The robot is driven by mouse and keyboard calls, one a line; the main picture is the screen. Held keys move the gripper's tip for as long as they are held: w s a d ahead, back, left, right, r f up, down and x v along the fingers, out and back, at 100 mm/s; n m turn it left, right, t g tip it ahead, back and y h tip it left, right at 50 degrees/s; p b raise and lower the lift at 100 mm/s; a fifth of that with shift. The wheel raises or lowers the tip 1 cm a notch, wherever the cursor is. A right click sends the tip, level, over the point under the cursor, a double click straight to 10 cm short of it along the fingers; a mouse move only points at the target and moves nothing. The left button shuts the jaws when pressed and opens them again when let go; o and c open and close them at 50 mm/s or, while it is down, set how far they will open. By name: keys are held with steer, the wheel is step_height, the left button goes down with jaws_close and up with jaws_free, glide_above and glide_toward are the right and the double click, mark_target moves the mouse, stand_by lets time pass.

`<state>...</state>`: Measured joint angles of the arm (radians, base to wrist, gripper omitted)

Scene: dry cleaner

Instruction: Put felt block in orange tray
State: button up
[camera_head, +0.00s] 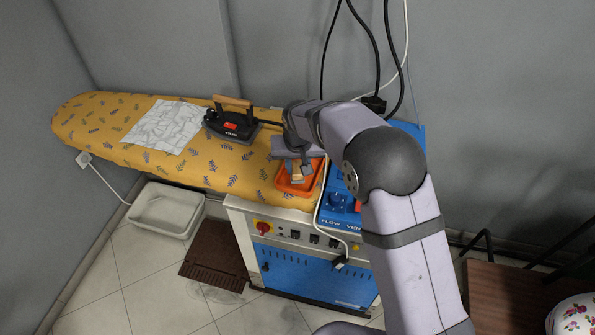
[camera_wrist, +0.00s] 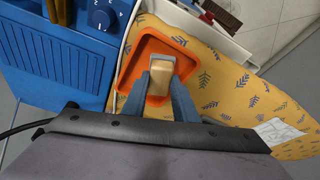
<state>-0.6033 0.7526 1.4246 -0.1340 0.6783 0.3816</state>
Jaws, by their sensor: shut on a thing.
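The felt block (camera_wrist: 158,82) has a pale wooden body and a grey layer at its far end. It also shows in the head view (camera_head: 297,176). In the head view my gripper (camera_head: 303,163) points down over the orange tray (camera_head: 312,186). The tray, also in the wrist view (camera_wrist: 128,66), lies on the right end of the ironing board. The block is over the tray's inside; I cannot tell whether it touches the floor, partly hidden by block and gripper.
A black iron with a wooden handle (camera_head: 232,122) stands on the yellow leaf-print board (camera_head: 90,125), left of the tray. A white patterned cloth (camera_head: 165,126) lies farther left. The blue control panel (camera_head: 340,207) is close on the tray's right, with a pale cable between.

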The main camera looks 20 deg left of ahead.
mark_target(298, 170)
steer(key=shift+f+p, duration=0.45)
steer(key=shift+f, duration=1.05)
steer(key=shift+f, duration=0.15)
steer(key=o, duration=1)
steer(key=shift+o, duration=0.2)
steer(key=b+v, duration=0.3)
steer(key=v, duration=0.9)
